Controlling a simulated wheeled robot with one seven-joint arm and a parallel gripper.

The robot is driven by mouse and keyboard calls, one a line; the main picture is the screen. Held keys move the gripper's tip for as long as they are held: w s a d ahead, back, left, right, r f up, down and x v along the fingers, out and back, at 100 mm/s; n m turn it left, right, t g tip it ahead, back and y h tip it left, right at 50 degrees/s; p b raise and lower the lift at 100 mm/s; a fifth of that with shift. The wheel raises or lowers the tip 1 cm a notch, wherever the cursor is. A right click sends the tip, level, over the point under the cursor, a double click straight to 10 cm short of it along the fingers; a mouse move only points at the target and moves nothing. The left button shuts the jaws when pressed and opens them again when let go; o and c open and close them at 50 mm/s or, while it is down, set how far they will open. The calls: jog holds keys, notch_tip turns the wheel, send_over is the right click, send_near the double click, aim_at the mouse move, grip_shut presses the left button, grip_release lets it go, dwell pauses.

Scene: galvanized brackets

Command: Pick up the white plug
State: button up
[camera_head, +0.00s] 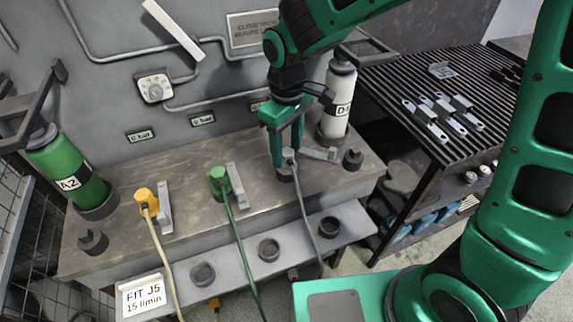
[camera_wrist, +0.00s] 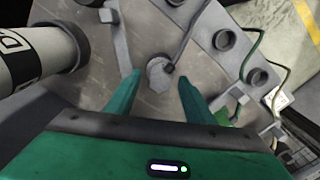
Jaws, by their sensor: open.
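The white plug (camera_wrist: 156,74), pale grey-white with a grey cable, shows between my fingers in the wrist view, with a clear gap on both sides. In the head view the plug (camera_head: 290,156) is mostly hidden by my gripper (camera_head: 285,160), which points down over it at the bench's back right. My gripper (camera_wrist: 160,82) is open and holds nothing. I cannot tell how far the fingertips reach down around the plug. A yellow plug (camera_head: 145,197) and a green plug (camera_head: 219,178) stand to the left on the same bench.
A white cylinder (camera_head: 338,95) stands close behind my gripper's right side. A metal bracket (camera_head: 320,153) is just right of the plug. A green cylinder (camera_head: 65,170) stands at the far left. Empty round sockets (camera_head: 268,249) line the lower front ledge. A slatted table (camera_head: 400,75) holds brackets.

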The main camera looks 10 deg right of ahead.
jog(key=shift+f, duration=0.75)
jog(key=shift+c, duration=0.2)
grip_shut()
jog(key=shift+r, duration=0.15)
